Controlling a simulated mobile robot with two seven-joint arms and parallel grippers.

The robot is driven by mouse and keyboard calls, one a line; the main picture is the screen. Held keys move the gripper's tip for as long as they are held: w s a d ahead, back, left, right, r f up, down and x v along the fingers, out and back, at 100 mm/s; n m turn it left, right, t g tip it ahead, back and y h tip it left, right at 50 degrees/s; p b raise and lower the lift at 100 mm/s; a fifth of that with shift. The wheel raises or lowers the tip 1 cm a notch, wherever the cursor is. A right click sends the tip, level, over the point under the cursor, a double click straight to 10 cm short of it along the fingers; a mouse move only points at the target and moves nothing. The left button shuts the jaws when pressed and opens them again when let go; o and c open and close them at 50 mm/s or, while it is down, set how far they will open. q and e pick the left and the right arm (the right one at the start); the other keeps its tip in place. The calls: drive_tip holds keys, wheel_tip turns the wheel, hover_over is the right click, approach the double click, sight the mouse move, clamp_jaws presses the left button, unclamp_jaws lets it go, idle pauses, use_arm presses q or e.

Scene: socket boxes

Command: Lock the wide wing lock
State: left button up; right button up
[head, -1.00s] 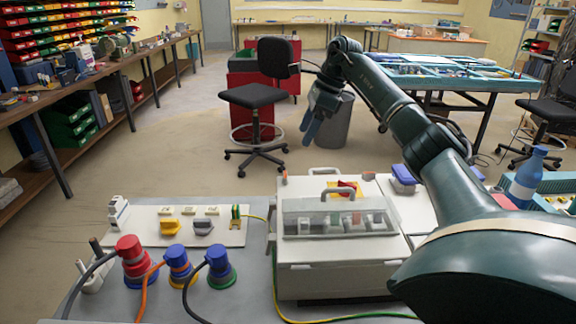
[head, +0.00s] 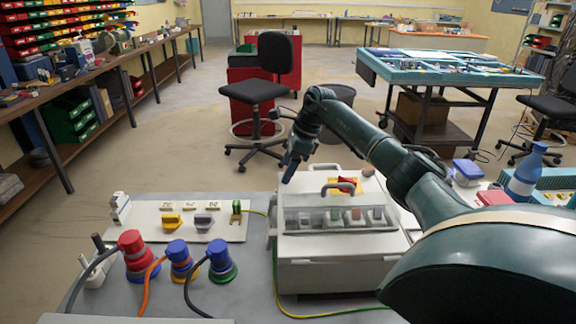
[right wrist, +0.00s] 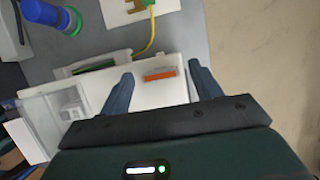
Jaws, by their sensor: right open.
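A second orange piece (head: 369,172) shows at the box's far right corner. My right gripper (head: 287,174) is open and empty over the box's far left corner. In the right wrist view its fingertips (right wrist: 161,74) stand either side of the orange bar. Contact cannot be told. My left gripper is out of view.
A pale panel with a yellow wing knob (head: 172,221) and a grey one (head: 203,220) lies left of the box. A red plug (head: 133,250) and two blue plugs with cables stand in front.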

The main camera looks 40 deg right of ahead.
drive_tip(key=shift+c, duration=0.5)
drive_tip(key=c, duration=0.9)
